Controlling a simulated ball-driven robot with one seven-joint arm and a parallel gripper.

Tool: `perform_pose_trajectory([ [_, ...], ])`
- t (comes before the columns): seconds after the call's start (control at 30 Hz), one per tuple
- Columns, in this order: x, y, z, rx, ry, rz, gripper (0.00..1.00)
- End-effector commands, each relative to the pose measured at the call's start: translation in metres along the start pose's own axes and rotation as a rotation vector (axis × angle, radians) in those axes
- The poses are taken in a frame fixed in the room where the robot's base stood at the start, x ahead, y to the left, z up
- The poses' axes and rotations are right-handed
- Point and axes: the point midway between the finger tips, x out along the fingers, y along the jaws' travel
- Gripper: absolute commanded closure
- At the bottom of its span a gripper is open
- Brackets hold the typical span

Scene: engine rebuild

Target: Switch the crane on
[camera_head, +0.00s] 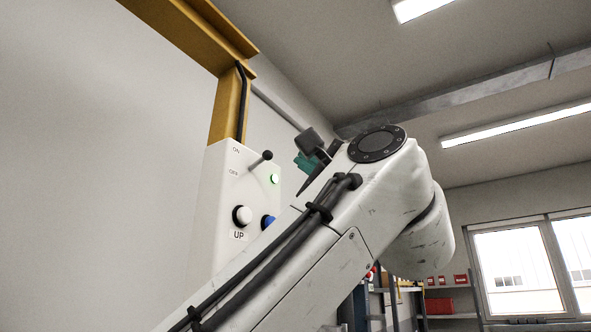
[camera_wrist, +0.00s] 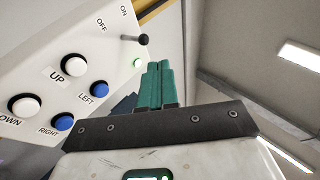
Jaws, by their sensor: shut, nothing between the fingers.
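The white crane control box (camera_head: 209,215) is mounted below a yellow beam and is partly hidden by my arm. Its lever (camera_head: 260,160) has a black knob and sits by the ON and OFF labels; in the head view it slants up and right. My gripper (camera_wrist: 158,65) has green fingers, shut together and empty. Its tips appear just beside the light and below the knob in the wrist view; I cannot tell whether they touch anything.
The box carries white UP (camera_wrist: 75,67) and DOWN (camera_wrist: 25,105) buttons and blue LEFT (camera_wrist: 99,89) and RIGHT (camera_wrist: 64,122) buttons. The yellow beam (camera_head: 227,105) with a black cable rises above it. Shelves (camera_head: 450,300) and a window (camera_head: 515,270) are far behind, to the right.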

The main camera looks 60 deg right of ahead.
Motion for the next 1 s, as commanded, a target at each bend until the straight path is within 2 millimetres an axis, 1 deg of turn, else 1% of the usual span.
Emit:
perform_pose_trajectory([
  [0.03,-0.011,-0.001,0.0,0.001,0.0,-0.003,1.0],
  [0.1,-0.02,-0.004,0.0,0.001,-0.001,-0.003,1.0],
  [0.2,-0.029,-0.007,0.0,0.001,0.0,-0.001,1.0],
  [0.3,-0.034,-0.009,0.001,0.0,-0.001,0.0,1.0],
  [1.0,-0.035,-0.009,0.001,-0.002,-0.001,0.002,1.0],
])
